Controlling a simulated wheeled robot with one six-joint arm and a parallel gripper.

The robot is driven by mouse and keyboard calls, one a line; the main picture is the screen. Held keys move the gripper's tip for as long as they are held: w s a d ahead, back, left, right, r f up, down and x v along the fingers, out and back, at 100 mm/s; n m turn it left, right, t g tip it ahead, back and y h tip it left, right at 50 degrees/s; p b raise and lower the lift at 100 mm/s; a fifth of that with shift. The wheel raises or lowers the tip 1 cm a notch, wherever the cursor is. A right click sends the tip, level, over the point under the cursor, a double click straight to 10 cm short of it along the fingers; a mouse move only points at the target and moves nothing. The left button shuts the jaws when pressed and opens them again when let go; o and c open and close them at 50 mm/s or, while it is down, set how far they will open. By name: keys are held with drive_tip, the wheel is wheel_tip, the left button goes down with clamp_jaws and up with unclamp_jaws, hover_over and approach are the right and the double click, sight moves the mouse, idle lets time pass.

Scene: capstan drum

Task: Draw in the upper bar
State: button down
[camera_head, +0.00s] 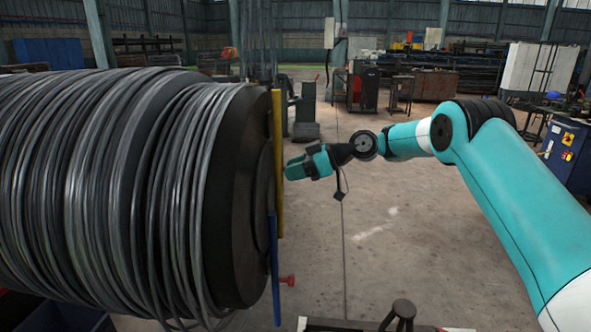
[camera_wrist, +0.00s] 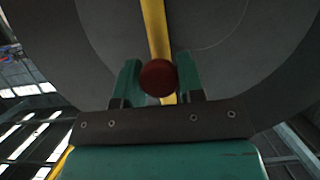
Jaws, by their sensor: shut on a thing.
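The upper bar (camera_head: 278,130) is yellow and stands upright on the flat right end of the dark capstan drum (camera_head: 245,150). In the wrist view the yellow bar (camera_wrist: 155,22) runs up the drum face behind a round red knob (camera_wrist: 158,77). My gripper (camera_head: 289,169) is at the yellow bar, with its green fingers on either side of the knob and shut on it. The knob on the yellow bar is hidden by my gripper in the head view. The lower bar (camera_head: 274,272) is blue, upright below the yellow one, with its own red knob (camera_head: 287,280).
Thick grey cable (camera_head: 90,190) is wound round the drum on the left. A dark stool-like object (camera_head: 404,310) stands at the bottom edge. Concrete floor (camera_head: 400,240) is open to the right of the drum. Cabinets and racks stand far back.

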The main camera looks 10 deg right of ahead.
drive_tip(key=shift+f, duration=0.35)
drive_tip(key=c, duration=0.8)
unclamp_jaws()
drive_tip(key=shift+d+r, duration=0.1)
drive_tip(key=shift+v, duration=8.7)
drive_tip(key=shift+r, duration=0.15)
